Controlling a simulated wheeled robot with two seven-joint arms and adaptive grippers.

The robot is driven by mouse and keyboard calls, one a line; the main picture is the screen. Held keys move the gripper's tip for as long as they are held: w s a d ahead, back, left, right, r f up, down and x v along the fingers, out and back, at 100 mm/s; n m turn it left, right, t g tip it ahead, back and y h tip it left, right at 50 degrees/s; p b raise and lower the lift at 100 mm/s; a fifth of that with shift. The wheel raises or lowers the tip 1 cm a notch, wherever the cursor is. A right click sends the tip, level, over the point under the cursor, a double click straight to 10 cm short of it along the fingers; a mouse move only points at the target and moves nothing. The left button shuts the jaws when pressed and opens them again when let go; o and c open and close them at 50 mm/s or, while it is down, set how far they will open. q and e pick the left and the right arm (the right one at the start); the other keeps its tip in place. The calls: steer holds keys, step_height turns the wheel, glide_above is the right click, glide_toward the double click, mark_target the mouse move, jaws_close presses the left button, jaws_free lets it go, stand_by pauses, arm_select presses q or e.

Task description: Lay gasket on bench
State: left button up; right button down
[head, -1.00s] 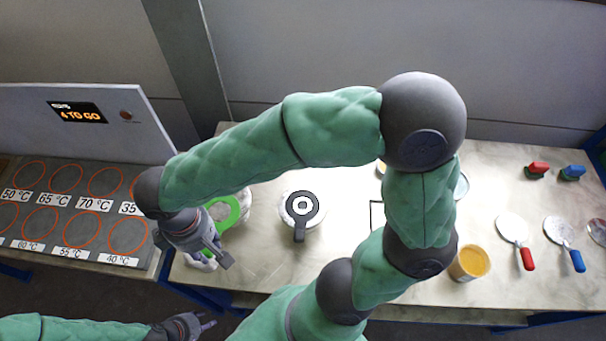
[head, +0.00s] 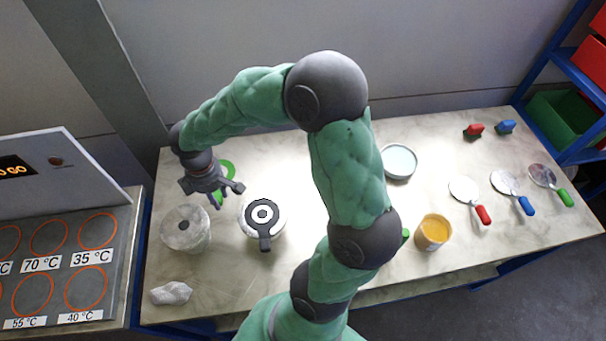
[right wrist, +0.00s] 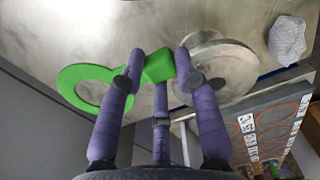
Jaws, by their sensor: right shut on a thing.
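The gasket is a flat green ring with a tab (right wrist: 85,87); in the head view part of it (head: 228,169) shows beside my right gripper (head: 225,192). In the right wrist view my right gripper (right wrist: 160,70) is shut on the tab, and the ring sticks out to the left. The gasket is over the back left of the bench (head: 225,285), behind a grey flanged vessel (head: 186,240). I cannot tell whether it touches the bench. My left gripper is out of view.
A second vessel with a black-handled ring (head: 265,240) stands right of the first. A crumpled white cloth (head: 171,293) lies at the front left. A round dish (head: 399,161), an orange-filled jar (head: 433,233) and several handled discs are further right. A heater panel (head: 60,265) adjoins the left.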

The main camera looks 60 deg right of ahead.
steer(key=w+d+f, duration=0.1)
steer(key=w, duration=0.1)
steer(key=w+d+f, duration=0.1)
steer(key=w+d, duration=0.1)
steer(key=w+d+f+b, duration=0.1)
steer(key=w+d+f, duration=0.1)
steer(key=shift+w+d, duration=0.1)
steer(key=shift+w, duration=0.3)
steer(key=w+d+f, duration=0.1)
steer(key=w+d+f+b, duration=0.1)
steer(key=f, duration=0.1)
steer(key=w+f, duration=0.1)
steer(key=f, duration=0.1)
steer(key=shift+w+d, duration=0.4)
steer(key=shift+w+d+f, duration=0.15)
steer(key=shift+f, duration=0.2)
steer(key=shift+w+d+f+b, duration=0.1)
steer(key=shift+f+b, duration=0.25)
steer(key=shift+f, duration=0.5)
steer(key=shift+w+d+f+b, duration=0.1)
steer(key=shift+f+b, duration=0.25)
steer(key=shift+f, duration=0.5)
steer(key=shift+a, duration=0.1)
steer(key=shift+f, duration=0.15)
steer(key=c, duration=0.9)
jaws_free()
